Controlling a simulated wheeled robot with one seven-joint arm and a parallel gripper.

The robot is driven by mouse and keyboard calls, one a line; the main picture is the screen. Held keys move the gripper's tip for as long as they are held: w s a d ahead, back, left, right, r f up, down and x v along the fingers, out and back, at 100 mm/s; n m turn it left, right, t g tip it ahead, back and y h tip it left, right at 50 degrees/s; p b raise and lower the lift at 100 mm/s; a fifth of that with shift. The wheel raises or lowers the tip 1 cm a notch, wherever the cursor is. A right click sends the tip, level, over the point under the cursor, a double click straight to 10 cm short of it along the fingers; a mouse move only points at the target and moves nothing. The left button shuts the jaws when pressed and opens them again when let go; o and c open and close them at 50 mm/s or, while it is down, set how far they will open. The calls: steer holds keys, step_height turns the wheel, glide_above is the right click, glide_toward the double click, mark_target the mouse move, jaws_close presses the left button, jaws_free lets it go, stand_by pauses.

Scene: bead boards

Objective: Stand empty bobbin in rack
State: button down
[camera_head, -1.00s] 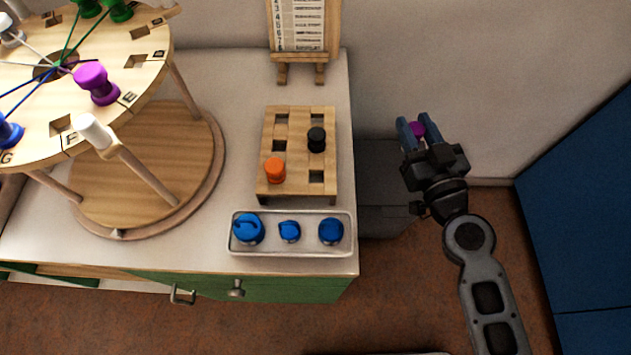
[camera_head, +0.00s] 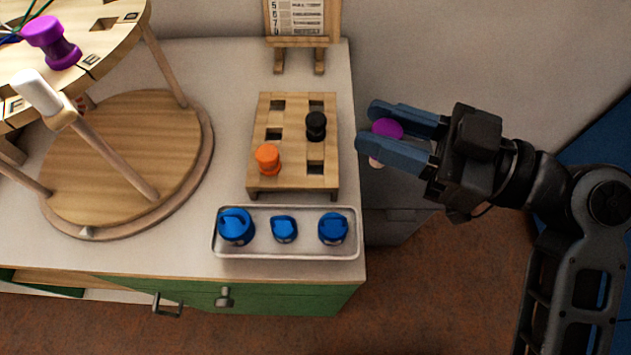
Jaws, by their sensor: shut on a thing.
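My gripper (camera_head: 378,128) is at the right of the rack, its blue fingers pointing left and shut on a purple-topped bobbin (camera_head: 387,129). The bobbin's lower part looks pale, and the fingers hide much of it. It is held off the right edge of the table top, apart from the rack. The wooden rack (camera_head: 292,114) stands on the table with several square holes. An orange bobbin (camera_head: 267,158) stands at its front left and a black bobbin (camera_head: 316,125) at its right side. The other holes that show look empty.
A metal tray (camera_head: 258,251) with three blue objects lies in front of the rack. A wooden easel (camera_head: 319,60) with a printed card stands behind it. A round board stand with a purple bobbin (camera_head: 52,43) fills the left. A grey cabinet (camera_head: 390,224) is below my gripper.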

steer(key=shift+w+a+f+n+g+y, duration=0.25)
steer(key=shift+w+a+f+g, duration=0.45)
steer(key=shift+a+f, duration=0.8)
steer(key=shift+w+a+f+n+g+y, duration=0.15)
steer(key=shift+w+a+f+n+g, duration=0.25)
steer(key=shift+w+a+f, duration=1.05)
steer(key=shift+w+a+f+n+g+y, duration=0.2)
steer(key=shift+a+f+g, duration=0.55)
steer(key=shift+f, duration=1.5)
steer(key=shift+f, duration=0.15)
steer(key=c, duration=0.8)
jaws_free()
steer(key=shift+o, duration=0.2)
